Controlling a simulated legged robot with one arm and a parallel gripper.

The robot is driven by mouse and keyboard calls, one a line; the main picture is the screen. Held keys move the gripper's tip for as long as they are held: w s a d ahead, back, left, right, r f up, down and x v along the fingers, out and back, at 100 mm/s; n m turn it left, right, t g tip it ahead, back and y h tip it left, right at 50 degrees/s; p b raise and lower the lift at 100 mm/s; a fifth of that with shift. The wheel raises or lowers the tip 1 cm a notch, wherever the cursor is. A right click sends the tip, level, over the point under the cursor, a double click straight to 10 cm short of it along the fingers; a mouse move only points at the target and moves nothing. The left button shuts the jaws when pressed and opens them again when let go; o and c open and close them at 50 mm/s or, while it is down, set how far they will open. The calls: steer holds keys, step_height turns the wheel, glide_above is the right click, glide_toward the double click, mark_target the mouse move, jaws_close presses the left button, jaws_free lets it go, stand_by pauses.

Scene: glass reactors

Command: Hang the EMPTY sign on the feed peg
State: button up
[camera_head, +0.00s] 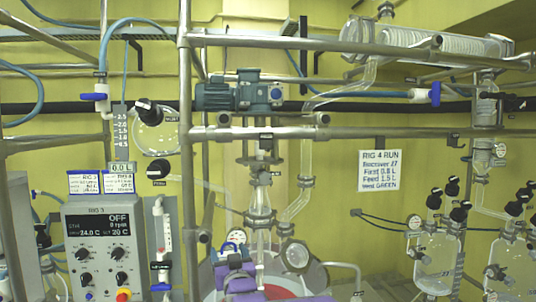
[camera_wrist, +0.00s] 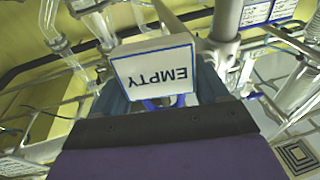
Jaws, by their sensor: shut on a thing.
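The EMPTY sign (camera_wrist: 153,72) is a white plate with a blue border. In the wrist view it is upside down and slightly tilted. My gripper (camera_wrist: 160,97) is shut on it, with a dark finger on each side. The sign's hook or hole cannot be made out. In the head view, purple parts of my arm show at bottom centre; the sign is not clear there. A black round knob or peg (camera_head: 157,169) with a small label beneath sits left of centre; the label is too small to read surely, so I cannot tell whether it is the feed peg.
Steel rails (camera_head: 330,132) cross in front of the glassware. A glass vessel (camera_head: 155,132) hangs at left above the rig controller (camera_head: 100,250), whose display reads OFF. A glass condenser (camera_head: 430,45) is at upper right. Glass flasks (camera_head: 436,262) stand at lower right. A notice (camera_head: 379,171) is on the yellow wall.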

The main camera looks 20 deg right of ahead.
steer(key=s+d+r+m+t+h+p, duration=0.1)
steer(key=s+d+r+p, duration=0.2)
steer(key=r, duration=0.6)
steer(key=s+d+r+h+p, duration=0.1)
steer(key=s+d+r+p, duration=0.25)
steer(key=r, duration=0.55)
steer(key=s+d+r+m+t+h+p, duration=0.1)
steer(key=s+d+r+h+p, duration=0.15)
steer(key=r, duration=0.65)
steer(key=shift+y, duration=0.45)
steer(key=shift+w+d+f+p, duration=0.1)
steer(key=shift+w+d+p, duration=0.3)
steer(key=shift+w+p, duration=0.7)
steer(key=shift+w+d+f+p, duration=0.1)
steer(key=shift+w+d+p, duration=0.4)
steer(key=shift+w, duration=1.15)
steer(key=shift+w+d+p, duration=0.25)
steer(key=shift+w+p, duration=0.7)
steer(key=shift+w, duration=0.4)
steer(key=shift+w+d, duration=0.2)
steer(key=shift+w, duration=0.5)
steer(key=shift+w+f+b, duration=0.1)
steer(key=shift+f+b, duration=0.5)
steer(key=shift+b, duration=0.2)
steer(key=o, duration=1.1)
steer(key=shift+c, duration=0.2)
steer(key=shift+c, duration=1)
